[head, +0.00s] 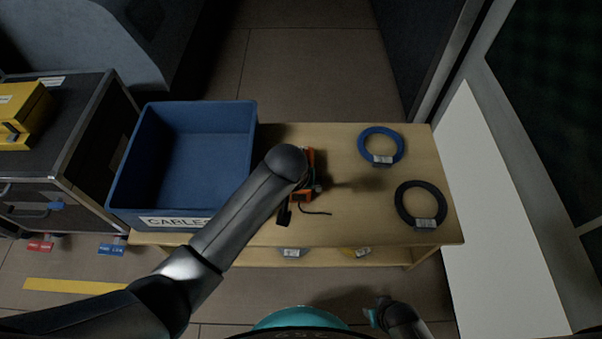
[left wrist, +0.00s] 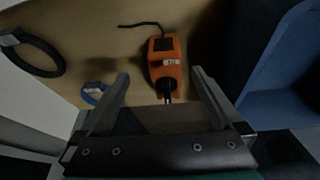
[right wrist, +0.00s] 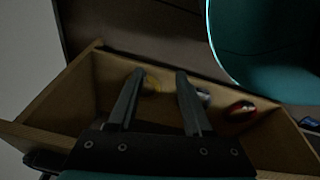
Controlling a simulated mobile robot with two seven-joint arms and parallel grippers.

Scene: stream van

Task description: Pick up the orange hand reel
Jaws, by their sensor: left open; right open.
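The orange hand reel (head: 309,157) lies on the wooden table, mostly hidden under my left forearm and wrist in the head view. In the left wrist view the reel (left wrist: 166,62) shows whole, an orange body with a dark handle and a short black cable end. My left gripper (left wrist: 161,84) is open and empty above the table, with the near end of the reel between its fingers in that view; I cannot tell the height gap. My right gripper (right wrist: 154,74) is open and empty, low in front of the table, facing the lower shelf.
A blue bin (head: 133,165) labelled CABLES stands on the table's left. A blue cable ring (head: 365,143) and a black cable ring (head: 402,204) lie on the right. A lower shelf (right wrist: 75,90) holds several coils. A dark cabinet (head: 88,150) stands left.

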